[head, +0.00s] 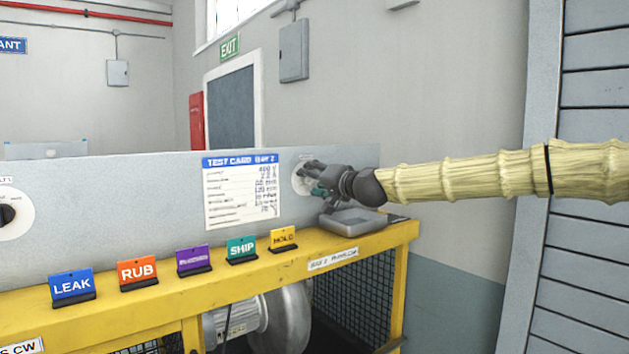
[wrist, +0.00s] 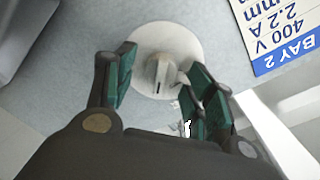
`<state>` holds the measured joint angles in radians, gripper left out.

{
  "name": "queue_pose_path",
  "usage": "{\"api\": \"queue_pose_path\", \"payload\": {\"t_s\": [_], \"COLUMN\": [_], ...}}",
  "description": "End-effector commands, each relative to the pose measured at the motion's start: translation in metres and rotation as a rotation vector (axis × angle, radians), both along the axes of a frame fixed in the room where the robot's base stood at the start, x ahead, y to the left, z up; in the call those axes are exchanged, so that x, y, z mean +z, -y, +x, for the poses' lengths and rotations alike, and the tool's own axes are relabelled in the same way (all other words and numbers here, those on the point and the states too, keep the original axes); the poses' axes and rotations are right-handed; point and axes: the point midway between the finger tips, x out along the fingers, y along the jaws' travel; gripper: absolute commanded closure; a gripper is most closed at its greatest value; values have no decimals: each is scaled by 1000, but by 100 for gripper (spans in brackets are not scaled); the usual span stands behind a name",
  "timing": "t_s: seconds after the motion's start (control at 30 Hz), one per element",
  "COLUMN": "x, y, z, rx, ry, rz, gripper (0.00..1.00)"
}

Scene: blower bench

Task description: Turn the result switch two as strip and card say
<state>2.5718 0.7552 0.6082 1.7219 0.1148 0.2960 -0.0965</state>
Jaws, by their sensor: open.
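My gripper (head: 314,180) is open at the right end of the grey panel, in front of result switch two. In the head view my gripper hides most of the dial (head: 297,184). The test card (head: 240,190) for bay 2 hangs left of the dial. A white strip (head: 333,259) on the yellow bench edge seems to read "BAY 2 PHASE CW".
Coloured signs stand along the yellow bench (head: 215,266): LEAK (head: 72,286), RUB (head: 138,273), a purple one (head: 193,260), SHIP (head: 242,249) and HOLD (head: 283,239). A grey tray-like block (head: 354,221) lies below my gripper. Another dial (head: 20,216) shows at far left.

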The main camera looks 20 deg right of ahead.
Motion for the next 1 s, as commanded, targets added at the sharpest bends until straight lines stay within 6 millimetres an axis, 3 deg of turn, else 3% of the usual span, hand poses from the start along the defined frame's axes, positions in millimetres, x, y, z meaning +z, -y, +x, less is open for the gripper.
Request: {"api": "queue_pose_path", "payload": {"t_s": [0.7,1.0], "x": [5,6], "y": [27,35], "z": [-81,-105], "rx": [-1,-1], "ry": [2,2], "rz": [2,2], "gripper": [46,46]}}
